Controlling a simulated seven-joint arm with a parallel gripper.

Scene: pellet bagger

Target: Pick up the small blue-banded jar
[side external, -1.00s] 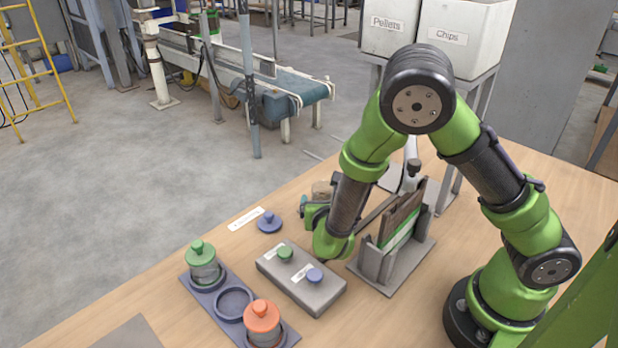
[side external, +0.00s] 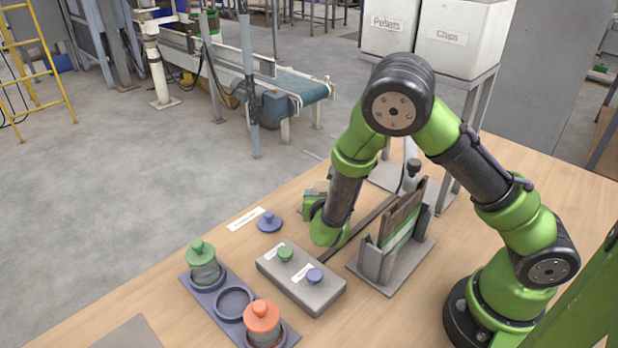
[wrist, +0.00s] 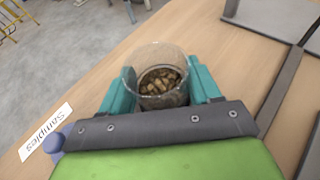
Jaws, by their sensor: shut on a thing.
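An open clear jar (wrist: 160,82) with brown pellets inside stands between the teal fingers of my gripper (wrist: 162,90) in the wrist view. The fingers are shut on its sides. No blue band can be made out on it, as its lower part is hidden by the gripper. In the side view my gripper (side external: 311,201) is low over the table, behind the grey button box, and my arm hides most of the jar. A blue knobbed lid (side external: 269,222) lies on the table left of the gripper; it also shows in the wrist view (wrist: 54,144).
A tray (side external: 234,302) holds green-lidded (side external: 203,266) and orange-lidded (side external: 263,322) jars with an empty ring between. The button box (side external: 300,279) and a slotted stand (side external: 392,262) are close to my gripper. A "Samples" label (side external: 246,218) lies near the table edge.

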